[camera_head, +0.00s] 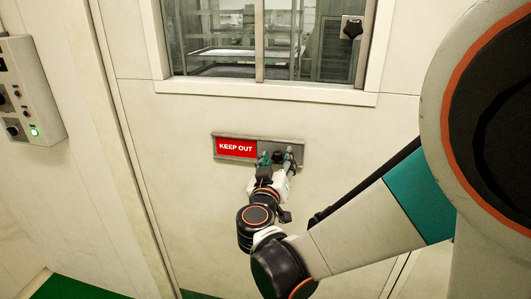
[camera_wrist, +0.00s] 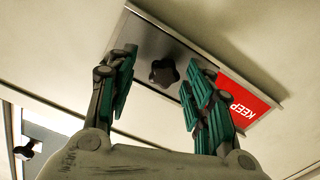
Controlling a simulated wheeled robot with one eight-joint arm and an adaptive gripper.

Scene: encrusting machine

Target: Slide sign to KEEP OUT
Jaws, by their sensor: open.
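The sign (camera_head: 237,148) is a long metal frame on the pale wall panel. A plain metal slide plate (camera_wrist: 148,42) covers the other part and carries a dark lobed knob (camera_wrist: 164,72). The knob also shows in the head view (camera_head: 277,156), partly between the fingers.
A window (camera_head: 262,45) with a sill is above the sign, with another dark knob (camera_head: 351,29) at its upper right. A control box (camera_head: 28,90) with a lit green button is on the left wall. The wall around the sign is clear.

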